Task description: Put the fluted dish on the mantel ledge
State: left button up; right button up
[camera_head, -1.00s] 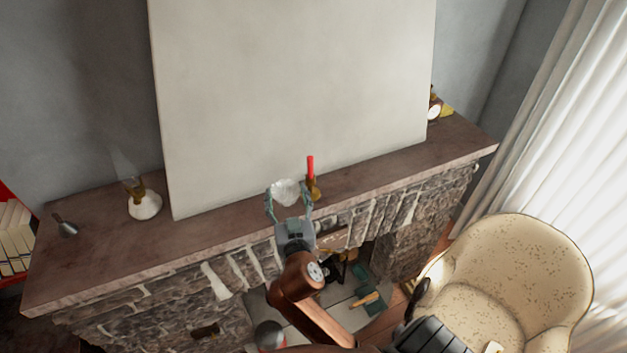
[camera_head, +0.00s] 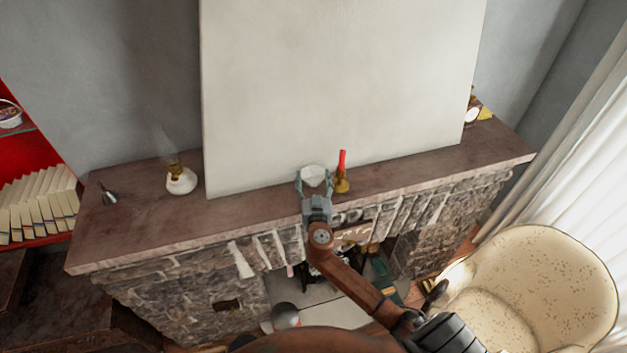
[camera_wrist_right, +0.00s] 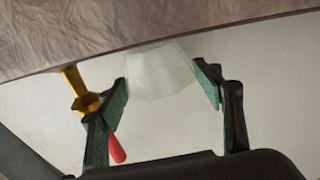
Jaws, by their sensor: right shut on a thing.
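The white fluted dish (camera_head: 314,176) is between the fingers of my right gripper (camera_head: 314,186), which is shut on it. In the head view it is over the mantel ledge (camera_head: 240,217), left of a red candle. In the right wrist view the dish (camera_wrist_right: 160,72) shows pale and translucent between the two green fingers (camera_wrist_right: 163,92), close to the ledge (camera_wrist_right: 100,35). I cannot tell whether the dish touches the ledge. My left gripper is not in view.
A red candle in a brass holder (camera_head: 342,182) stands just right of the dish. A white-based lamp (camera_head: 181,181) and a small metal bell-like object (camera_head: 109,197) stand at the left. A large pale panel (camera_head: 330,80) rises behind. Ledge between lamp and dish is clear.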

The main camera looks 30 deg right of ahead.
jog(key=shift+f, duration=0.85)
jog(key=shift+f, duration=0.15)
jog(key=o, duration=1.3)
